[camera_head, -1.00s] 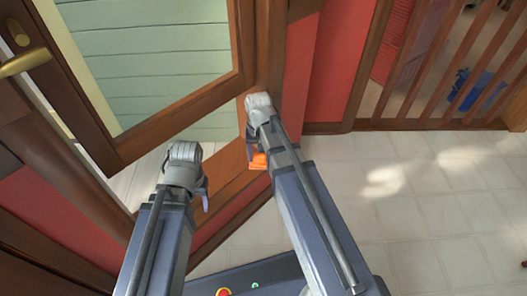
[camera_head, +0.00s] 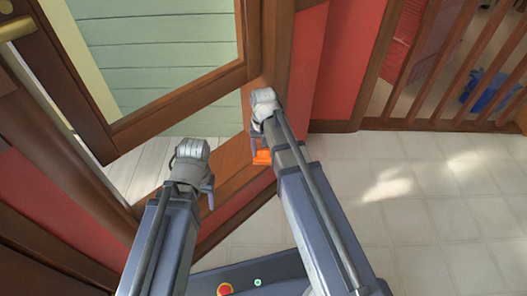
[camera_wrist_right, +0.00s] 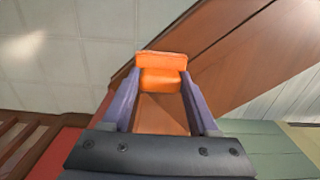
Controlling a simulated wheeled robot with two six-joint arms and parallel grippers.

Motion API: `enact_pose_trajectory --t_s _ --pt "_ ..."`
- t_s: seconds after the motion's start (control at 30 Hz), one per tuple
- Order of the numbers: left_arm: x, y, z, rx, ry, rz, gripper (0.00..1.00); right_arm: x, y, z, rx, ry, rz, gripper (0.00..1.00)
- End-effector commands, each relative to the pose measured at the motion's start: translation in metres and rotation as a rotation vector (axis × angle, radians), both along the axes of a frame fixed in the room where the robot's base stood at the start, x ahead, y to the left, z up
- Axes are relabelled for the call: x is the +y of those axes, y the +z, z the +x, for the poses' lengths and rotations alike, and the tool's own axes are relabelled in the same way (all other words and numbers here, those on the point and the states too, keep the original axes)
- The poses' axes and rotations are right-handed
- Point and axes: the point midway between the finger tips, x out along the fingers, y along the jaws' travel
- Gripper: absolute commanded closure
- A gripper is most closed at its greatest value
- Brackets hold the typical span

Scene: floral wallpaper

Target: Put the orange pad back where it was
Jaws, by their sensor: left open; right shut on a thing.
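The orange pad (camera_head: 262,157) is at my right gripper (camera_head: 257,148) in the head view, partly hidden by the arm. In the right wrist view the pad (camera_wrist_right: 161,68) sits between the fingertips of my right gripper (camera_wrist_right: 161,88), which is shut on it. Below the pad in the head view is the brown wooden sill (camera_head: 228,170) of the doorway. I cannot tell whether the pad touches the sill. My left gripper (camera_head: 208,196) is open and empty, to the left of the right one, above the sill's near part.
A wooden-framed glass door (camera_head: 170,107) with a brass handle (camera_head: 15,28) stands open at the left. Red wall (camera_head: 345,60) is behind. Pale tiled floor (camera_head: 400,215) is clear at the right. Wooden railings (camera_head: 470,75) and a blue object (camera_head: 484,92) are further back.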

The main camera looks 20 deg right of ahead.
Motion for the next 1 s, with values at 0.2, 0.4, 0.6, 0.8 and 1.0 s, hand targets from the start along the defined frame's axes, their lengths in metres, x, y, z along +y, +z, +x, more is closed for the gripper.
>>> enact_pose_trajectory --t_s 0.2,0.4,0.6,0.8,1.0 --pt "0.0 -0.003 0.0 0.0 0.0 0.0 0.41 0.0 -0.003 0.0 0.0 0.0 0.0 0.28" --pt "0.0 -0.003 0.0 0.0 0.0 0.0 0.41 0.0 -0.003 0.0 0.0 0.0 0.0 0.1" --pt "0.0 -0.003 0.0 0.0 0.0 0.0 0.41 0.0 -0.003 0.0 0.0 0.0 0.0 0.1" --pt "0.0 0.002 0.0 0.0 0.0 0.0 0.41 0.0 0.002 0.0 0.0 0.0 0.0 0.1" --pt "0.0 0.019 0.0 0.0 -0.003 0.0 0.41 0.0 0.019 0.0 0.0 0.0 0.0 0.1"
